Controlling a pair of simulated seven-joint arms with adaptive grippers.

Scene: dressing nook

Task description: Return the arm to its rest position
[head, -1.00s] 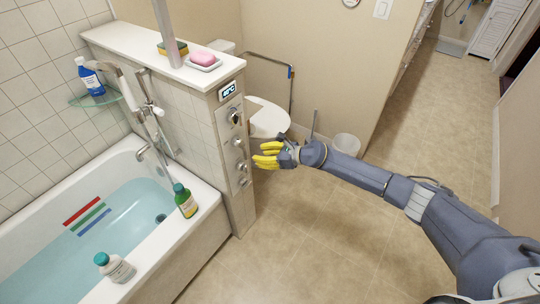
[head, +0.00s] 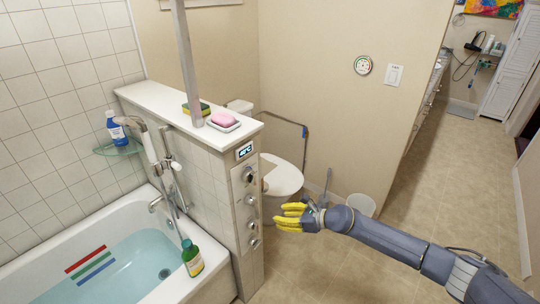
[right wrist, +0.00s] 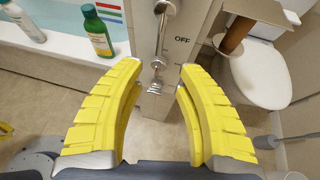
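My right arm reaches in from the lower right of the head view. Its right gripper (head: 280,217) has yellow fingers and hangs in the air just right of the shower control panel (head: 246,212). In the right wrist view the two fingers (right wrist: 160,75) stand wide apart with nothing between them. The panel's metal knob and a lever near the word OFF (right wrist: 182,40) show beyond the fingertips, apart from them. My left gripper is not in the head view. A small yellow and grey piece at the left edge of the right wrist view may be part of it.
A bathtub (head: 195,289) with water stands at left, a green bottle (head: 192,258) on its rim. The half wall (head: 190,120) carries a pink soap (head: 223,119) on a dish. A toilet (head: 283,180) and a white bin (head: 360,204) stand behind my gripper. The floor at right is clear.

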